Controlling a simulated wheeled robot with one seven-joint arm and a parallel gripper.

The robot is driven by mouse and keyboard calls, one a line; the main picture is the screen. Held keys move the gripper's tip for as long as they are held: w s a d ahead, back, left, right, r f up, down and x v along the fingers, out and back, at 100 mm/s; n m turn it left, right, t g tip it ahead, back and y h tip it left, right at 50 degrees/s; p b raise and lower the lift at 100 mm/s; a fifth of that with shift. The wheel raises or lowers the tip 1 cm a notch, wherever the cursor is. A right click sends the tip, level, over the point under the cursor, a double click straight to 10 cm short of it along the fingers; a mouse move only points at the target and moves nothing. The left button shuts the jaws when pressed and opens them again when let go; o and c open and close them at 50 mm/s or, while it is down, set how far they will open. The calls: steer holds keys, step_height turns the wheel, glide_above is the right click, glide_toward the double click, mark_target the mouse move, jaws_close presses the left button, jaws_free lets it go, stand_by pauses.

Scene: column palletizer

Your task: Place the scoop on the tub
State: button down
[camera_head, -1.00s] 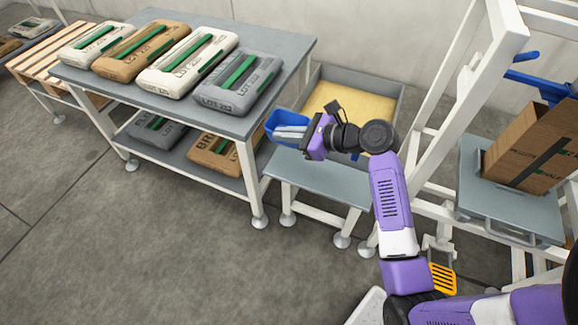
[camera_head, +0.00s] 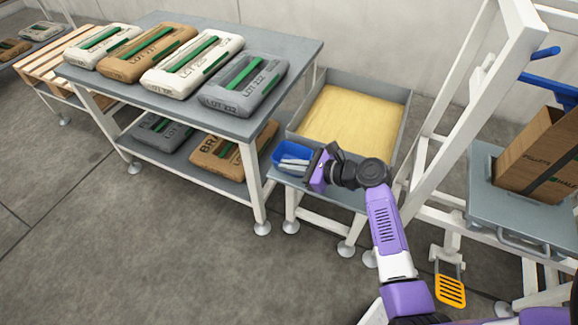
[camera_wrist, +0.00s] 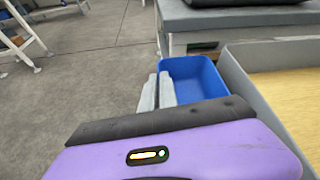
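The blue scoop (camera_head: 283,152) is an open-topped box at my gripper's fingertips, over or on the left end of a low grey stand; I cannot tell if it touches. It also shows in the wrist view (camera_wrist: 195,75). My gripper (camera_head: 292,163) points left, its grey fingers (camera_wrist: 157,92) close together at the scoop. The gripper appears shut on the scoop; the gripped part is hidden. The wide grey tub (camera_head: 405,108), filled with yellow material, lies just behind, to the right of the scoop. Its wall also shows in the wrist view (camera_wrist: 265,105).
The low grey stand (camera_head: 345,192) is in front of the tub. A two-level table (camera_head: 150,98) with several bags is on the left. A white frame (camera_head: 455,110) and a grey platform with a cardboard box (camera_head: 535,160) are on the right. The front floor is clear.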

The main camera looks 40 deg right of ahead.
steer(key=c, duration=1.6)
jaws_free()
steer(key=shift+f, duration=0.1)
steer(key=shift+c, duration=0.2)
